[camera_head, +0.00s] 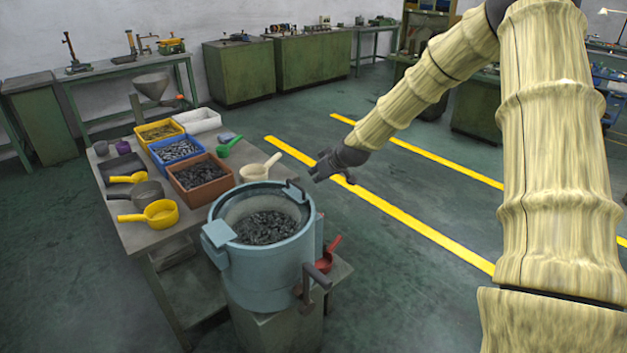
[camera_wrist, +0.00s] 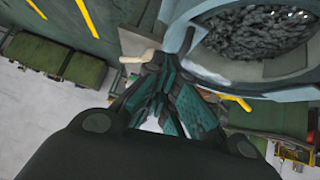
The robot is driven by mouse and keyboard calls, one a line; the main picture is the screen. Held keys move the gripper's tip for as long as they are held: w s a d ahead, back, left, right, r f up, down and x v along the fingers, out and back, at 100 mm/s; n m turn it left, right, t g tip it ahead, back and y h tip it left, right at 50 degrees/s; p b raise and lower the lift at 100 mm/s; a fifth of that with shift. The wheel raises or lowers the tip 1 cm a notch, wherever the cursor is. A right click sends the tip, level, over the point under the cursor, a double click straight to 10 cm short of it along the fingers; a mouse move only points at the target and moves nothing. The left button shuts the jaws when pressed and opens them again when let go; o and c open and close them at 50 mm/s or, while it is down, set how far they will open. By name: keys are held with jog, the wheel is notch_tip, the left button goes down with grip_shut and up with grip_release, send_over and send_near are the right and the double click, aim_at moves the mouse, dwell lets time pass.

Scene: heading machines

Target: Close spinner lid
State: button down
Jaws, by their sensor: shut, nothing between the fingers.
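The spinner (camera_head: 265,262) is a light blue drum with its top uncovered, and dark grey metal pieces (camera_head: 266,227) show inside. A pale flat tab (camera_head: 218,234) sits at its left rim and a dark hinge-like part (camera_head: 293,191) at its far right rim. I cannot clearly make out a separate lid plate. A dark crank-like latch (camera_head: 314,281) hangs at its front right. My gripper (camera_head: 319,173) is shut and empty, beyond the drum's far right rim in the picture. In the wrist view, my gripper's fingers (camera_wrist: 172,100) show beside the drum's rim (camera_wrist: 205,72).
A table (camera_head: 158,238) left of the drum holds yellow (camera_head: 160,133), blue (camera_head: 178,150) and brown (camera_head: 201,180) bins, a cream scoop (camera_head: 259,170) and yellow scoops (camera_head: 157,214). A red scoop (camera_head: 326,256) is right of the drum. Floor with yellow lines (camera_head: 420,228) is clear to the right.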

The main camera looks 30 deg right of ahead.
jog(key=shift+b+v, duration=0.45)
jog(key=shift+v, duration=1.85)
jog(key=shift+d, duration=0.15)
jog(key=shift+r, duration=0.1)
